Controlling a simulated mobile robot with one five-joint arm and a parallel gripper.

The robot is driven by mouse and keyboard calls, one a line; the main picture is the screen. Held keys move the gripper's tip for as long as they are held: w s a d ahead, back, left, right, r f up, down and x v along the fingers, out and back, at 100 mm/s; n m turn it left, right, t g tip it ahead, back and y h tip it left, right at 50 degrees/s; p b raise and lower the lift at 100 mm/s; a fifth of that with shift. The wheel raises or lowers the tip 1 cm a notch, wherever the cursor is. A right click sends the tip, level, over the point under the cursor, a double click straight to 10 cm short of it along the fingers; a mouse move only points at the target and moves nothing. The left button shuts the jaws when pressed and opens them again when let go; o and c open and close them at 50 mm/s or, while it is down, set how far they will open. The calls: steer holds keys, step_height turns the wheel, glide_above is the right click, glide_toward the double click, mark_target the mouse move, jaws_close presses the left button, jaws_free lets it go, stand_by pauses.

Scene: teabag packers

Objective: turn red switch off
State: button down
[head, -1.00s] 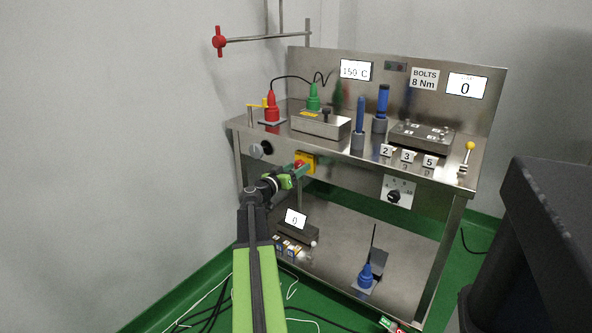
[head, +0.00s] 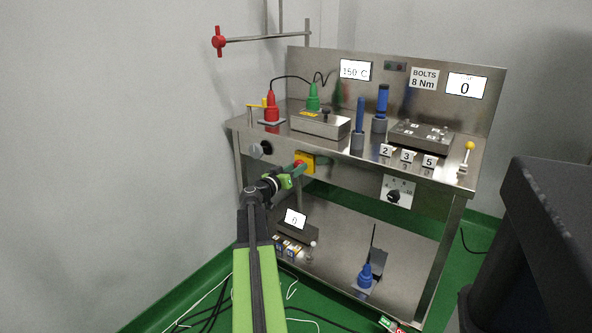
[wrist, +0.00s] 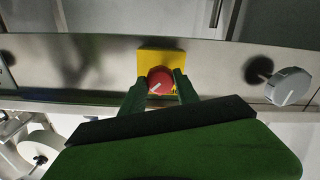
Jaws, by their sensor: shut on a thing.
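The red switch (wrist: 161,81) is a round knob with a white pointer line on a yellow plate (wrist: 150,57), fixed to the front panel of the steel bench. In the wrist view my gripper (wrist: 163,88) has its two green fingers on either side of the knob, shut on it. The white line slants from upper right to lower left in the wrist view. In the head view the yellow plate (head: 306,162) shows at the bench front, with my gripper (head: 295,172) reaching it and hiding most of the red knob.
A grey round knob (wrist: 288,86) sits on the same panel, also in the head view (head: 257,151). A black dial (head: 394,196) is further right. Bottles and tools stand on the bench top (head: 340,150).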

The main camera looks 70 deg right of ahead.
steer(key=shift+w+d+r+n, duration=0.1)
steer(key=shift+n, duration=8.7)
steer(key=c, duration=0.9)
jaws_free()
